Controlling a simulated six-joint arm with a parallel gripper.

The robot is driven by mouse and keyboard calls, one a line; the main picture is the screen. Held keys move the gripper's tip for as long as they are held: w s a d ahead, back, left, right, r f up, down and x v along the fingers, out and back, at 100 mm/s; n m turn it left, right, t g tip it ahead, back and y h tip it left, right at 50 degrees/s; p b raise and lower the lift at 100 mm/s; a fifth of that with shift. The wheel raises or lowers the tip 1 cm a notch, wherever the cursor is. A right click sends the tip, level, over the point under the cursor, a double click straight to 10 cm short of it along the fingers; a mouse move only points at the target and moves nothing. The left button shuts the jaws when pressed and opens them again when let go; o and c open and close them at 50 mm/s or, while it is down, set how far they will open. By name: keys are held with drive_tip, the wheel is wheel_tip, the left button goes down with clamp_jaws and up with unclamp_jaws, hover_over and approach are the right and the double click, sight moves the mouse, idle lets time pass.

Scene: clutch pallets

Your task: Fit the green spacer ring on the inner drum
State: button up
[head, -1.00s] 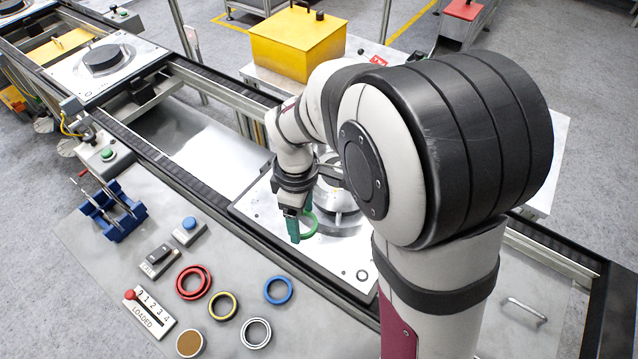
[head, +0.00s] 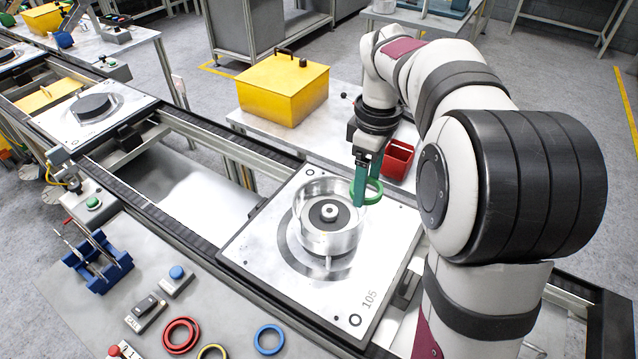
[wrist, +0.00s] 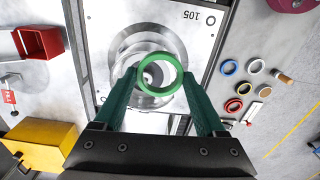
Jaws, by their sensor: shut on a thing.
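My gripper (head: 366,192) is shut on the green spacer ring (head: 377,194), held tilted in the head view above the right side of the silver drum housing (head: 318,246). The housing is a round, open-topped metal cup on a pallet plate (head: 258,250) marked 105. Inside it, a dark disc surrounds a pale central hub (head: 329,211); I take this to be the inner drum. In the wrist view the ring (wrist: 158,93) sits between the green fingertips and overlaps the housing and hub behind it. The ring is apart from the housing.
Red (head: 181,345) and blue (head: 269,351) rings lie on the front bench. A blue rack (head: 98,262) and button boxes stand at left. A yellow box (head: 283,95) and red bin (head: 398,160) are behind the conveyor. Another pallet (head: 70,125) is at far left.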

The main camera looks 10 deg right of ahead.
drive_tip(key=w+d+f+n, duration=0.2)
drive_tip(key=d+f+n, duration=0.1)
drive_tip(key=d+n, duration=0.2)
hover_over(329, 210)
drive_tip(key=f, duration=0.5)
drive_tip(key=shift+s+d+f, duration=0.2)
drive_tip(key=shift+f, duration=0.2)
drive_tip(key=f, duration=0.4)
drive_tip(key=shift+w+a, duration=0.15)
drive_tip(key=shift+a, duration=0.05)
drive_tip(key=shift+f, duration=0.15)
drive_tip(key=shift+f, duration=0.2)
drive_tip(key=shift+f, duration=0.35)
